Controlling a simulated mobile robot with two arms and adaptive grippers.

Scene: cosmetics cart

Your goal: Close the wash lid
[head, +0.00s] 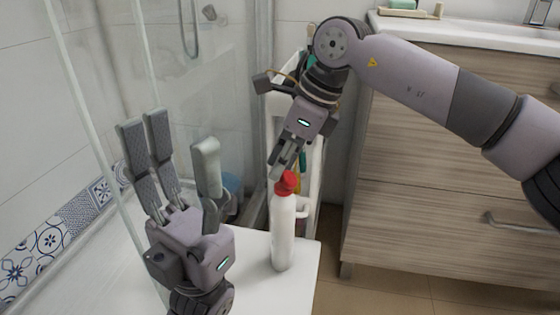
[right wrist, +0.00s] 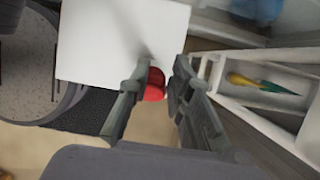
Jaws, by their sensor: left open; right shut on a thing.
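A white wash bottle (head: 283,232) stands upright on a white surface in the head view. Its red lid (head: 286,183) is at the top of the bottle; whether it is fully seated cannot be told. The red lid also shows in the right wrist view (right wrist: 154,85), between the fingers. My right gripper (head: 284,172) comes down from above and is shut on the red lid. The same gripper shows from above in the right wrist view (right wrist: 152,95). My left gripper (head: 172,165) is open and empty, fingers up, to the left of the bottle.
The white table top (head: 305,258) is otherwise mostly clear around the bottle. A narrow white cart (head: 314,160) with items stands behind it. A wooden drawer cabinet (head: 420,190) is at the right. A glass shower panel (head: 98,130) stands at the left.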

